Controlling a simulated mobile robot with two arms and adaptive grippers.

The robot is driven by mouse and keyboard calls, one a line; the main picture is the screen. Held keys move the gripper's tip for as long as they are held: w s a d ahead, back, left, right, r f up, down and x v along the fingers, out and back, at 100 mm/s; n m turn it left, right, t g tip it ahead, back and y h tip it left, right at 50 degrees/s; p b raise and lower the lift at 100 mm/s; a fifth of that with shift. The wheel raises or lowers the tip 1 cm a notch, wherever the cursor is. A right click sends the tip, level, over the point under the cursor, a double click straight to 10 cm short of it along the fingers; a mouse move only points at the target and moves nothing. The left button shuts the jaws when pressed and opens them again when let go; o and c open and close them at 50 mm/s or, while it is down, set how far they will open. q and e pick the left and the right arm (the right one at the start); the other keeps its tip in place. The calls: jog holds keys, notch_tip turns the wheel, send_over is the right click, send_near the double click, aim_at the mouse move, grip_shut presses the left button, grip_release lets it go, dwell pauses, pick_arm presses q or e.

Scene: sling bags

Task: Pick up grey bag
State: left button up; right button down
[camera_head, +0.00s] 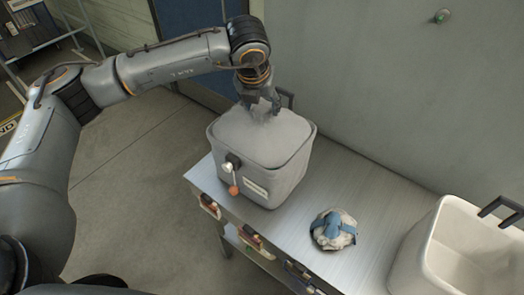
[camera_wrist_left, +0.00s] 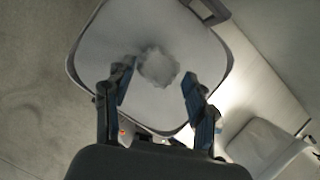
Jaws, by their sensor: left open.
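The grey bag (camera_head: 258,165) is a boxy, rounded container standing upright on the metal table, with a pale top, a label and an orange-tipped knob on its front. My left gripper (camera_head: 262,106) hangs from above over its top, pointing down. In the left wrist view, the bag's pale top (camera_wrist_left: 105,35) fills the middle, with a whitish rough patch (camera_wrist_left: 158,67) at its centre. The open fingers of my left gripper (camera_wrist_left: 157,76) stand on either side of this patch. I cannot tell whether they touch it. My right gripper is not in view.
A metal table (camera_head: 345,185) runs along the wall. A small white-and-blue bundle (camera_head: 333,230) lies on it, right of the bag. A white open bin (camera_head: 465,250) with a dark handle stands at the far right. The floor left of the table is clear.

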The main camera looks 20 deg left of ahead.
aim_at(262, 109)
pick_arm(q)
jog(key=p+x, duration=0.1)
jog(key=x, duration=0.2)
jog(key=shift+w+a+f, duration=0.1)
jog(key=shift+f, duration=0.1)
jog(key=shift+c, duration=1.2)
jog(key=c, duration=0.7)
jog(key=shift+r, duration=0.15)
grip_shut()
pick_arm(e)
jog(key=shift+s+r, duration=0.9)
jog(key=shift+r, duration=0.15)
